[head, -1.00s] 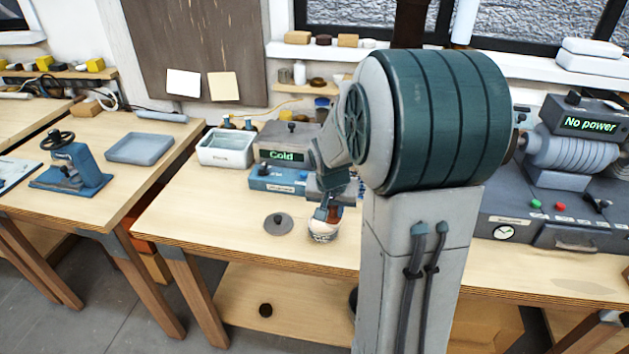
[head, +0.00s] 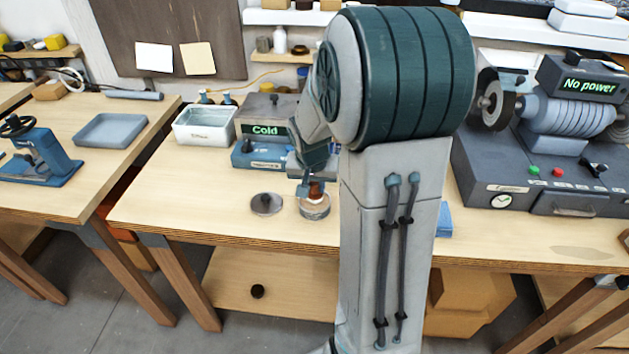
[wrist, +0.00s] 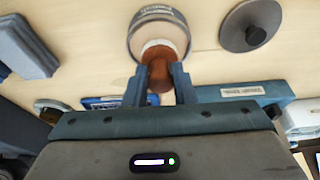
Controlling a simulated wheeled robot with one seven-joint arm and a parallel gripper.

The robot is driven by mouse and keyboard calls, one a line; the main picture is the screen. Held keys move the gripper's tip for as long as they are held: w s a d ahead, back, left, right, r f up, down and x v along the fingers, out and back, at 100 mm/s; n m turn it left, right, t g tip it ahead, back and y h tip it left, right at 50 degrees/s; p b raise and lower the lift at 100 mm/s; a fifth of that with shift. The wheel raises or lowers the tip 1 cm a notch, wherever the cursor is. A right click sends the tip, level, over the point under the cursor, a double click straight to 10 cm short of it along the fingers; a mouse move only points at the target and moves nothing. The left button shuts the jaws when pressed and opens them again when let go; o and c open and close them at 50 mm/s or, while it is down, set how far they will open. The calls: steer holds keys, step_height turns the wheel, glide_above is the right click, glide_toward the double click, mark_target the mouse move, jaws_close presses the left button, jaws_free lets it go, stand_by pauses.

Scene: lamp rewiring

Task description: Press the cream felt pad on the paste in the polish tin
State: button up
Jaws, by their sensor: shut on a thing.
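The cream felt pad (wrist: 157,47) shows as a pale band under its reddish-brown handle in the wrist view. My gripper (wrist: 160,75) is shut on that handle (wrist: 159,76), with one finger on each side. The round polish tin (wrist: 160,22) lies just beyond the fingertips, and the pad overlaps its open top. In the head view my gripper (head: 309,186) is right over the tin (head: 315,210) on the bench. The pad's underside and most of the paste are hidden, so I cannot tell whether they touch.
A grey lid with a knob (head: 266,204) lies left of the tin. A blue-based unit reading "Cold" (head: 265,130) and a white tub (head: 205,125) stand behind. A grey polishing machine (head: 540,145) stands at the right. The bench front left of the lid is clear.

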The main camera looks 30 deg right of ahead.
mark_target(314, 185)
steer(key=shift+f+b, duration=0.6)
steer(key=shift+f, duration=0.1)
stand_by(0.7)
steer(key=shift+r, duration=0.15)
stand_by(0.4)
steer(key=shift+r+p, duration=2.4)
steer(key=shift+r, duration=1.05)
